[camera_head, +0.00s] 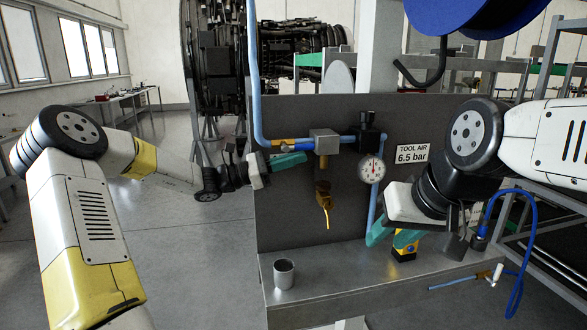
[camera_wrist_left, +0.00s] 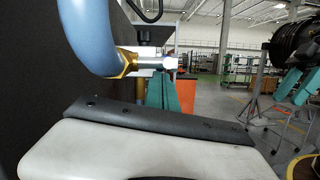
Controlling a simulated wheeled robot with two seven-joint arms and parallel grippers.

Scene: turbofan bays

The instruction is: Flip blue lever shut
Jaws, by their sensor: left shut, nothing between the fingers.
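The blue lever (camera_head: 297,147) sticks out left from the grey valve body (camera_head: 325,142) on the panel, lying nearly level along the pipe. My left gripper (camera_head: 304,158) is shut and empty, its teal fingertips just below the lever and close to the valve. I cannot tell whether they touch it. In the left wrist view the shut fingers (camera_wrist_left: 163,93) are partly hidden behind a silver fitting, and the lever cannot be made out. My right gripper (camera_head: 390,240) is low at the right, over the bench, with its teal fingers apart.
A light blue pipe (camera_head: 256,85) bends into the valve. A pressure gauge (camera_head: 372,169) and a "TOOL AIR 6.5 bar" sign (camera_head: 412,153) are to the right. A metal cup (camera_head: 284,273) and a yellow-black object (camera_head: 404,253) stand on the bench (camera_head: 340,285).

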